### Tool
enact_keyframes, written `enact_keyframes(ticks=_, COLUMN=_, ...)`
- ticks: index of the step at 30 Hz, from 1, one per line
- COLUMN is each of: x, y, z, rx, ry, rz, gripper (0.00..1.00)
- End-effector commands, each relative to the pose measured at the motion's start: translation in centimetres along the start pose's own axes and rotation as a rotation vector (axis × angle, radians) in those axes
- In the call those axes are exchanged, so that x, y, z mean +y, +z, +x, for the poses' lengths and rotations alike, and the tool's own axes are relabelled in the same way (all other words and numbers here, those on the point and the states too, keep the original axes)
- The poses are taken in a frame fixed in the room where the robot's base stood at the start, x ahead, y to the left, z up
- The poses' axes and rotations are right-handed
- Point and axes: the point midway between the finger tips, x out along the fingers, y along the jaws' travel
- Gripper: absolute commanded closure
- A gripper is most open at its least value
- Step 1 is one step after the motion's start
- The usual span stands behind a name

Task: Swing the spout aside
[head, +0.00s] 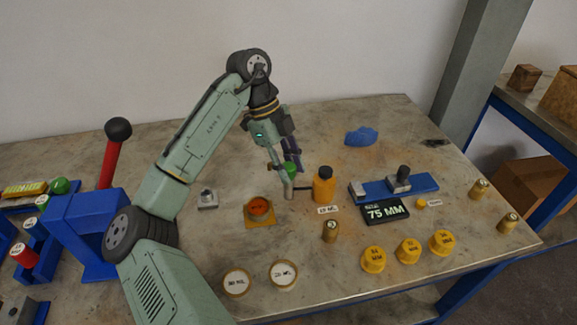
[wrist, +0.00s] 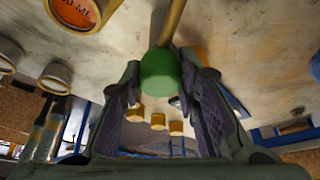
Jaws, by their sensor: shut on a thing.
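A green knob (head: 291,169) shows at my fingertips in the head view. In the wrist view the green knob (wrist: 161,76) sits between the two pads of my gripper (wrist: 165,92). A tan rod (wrist: 173,22) runs up from the knob in the wrist view and looks like the spout's arm. My gripper (head: 287,165) is shut on the knob, above the table. An orange bottle-shaped vessel (head: 324,186) stands just right of it, with a dark bar between them. My fingers partly hide the knob and how it joins the spout.
A square yellow flange with an orange centre (head: 259,209) lies left of the gripper. A blue slide (head: 410,187) and a "75 MM" block (head: 386,212) are to the right. Several yellow caps (head: 408,250) stand in front. A red lever (head: 111,160) with a black ball rises at left.

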Motion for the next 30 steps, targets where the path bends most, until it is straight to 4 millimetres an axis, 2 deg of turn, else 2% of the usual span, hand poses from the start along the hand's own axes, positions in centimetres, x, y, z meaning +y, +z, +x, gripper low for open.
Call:
enact_keyframes(ticks=17, x=-0.01, y=0.02, z=-0.04, rx=0.000, ry=0.012, rz=0.033, gripper=1.00)
enact_keyframes(ticks=18, x=-0.01, y=0.01, z=-0.03, rx=0.000, ry=0.012, rz=0.033, gripper=0.70)
enact_keyframes(ticks=26, x=-0.01, y=0.00, z=-0.01, rx=0.001, ry=0.012, rz=0.032, gripper=0.53)
enact_keyframes(ticks=30, x=-0.01, y=0.00, z=0.00, rx=0.001, ry=0.013, rz=0.032, gripper=0.51)
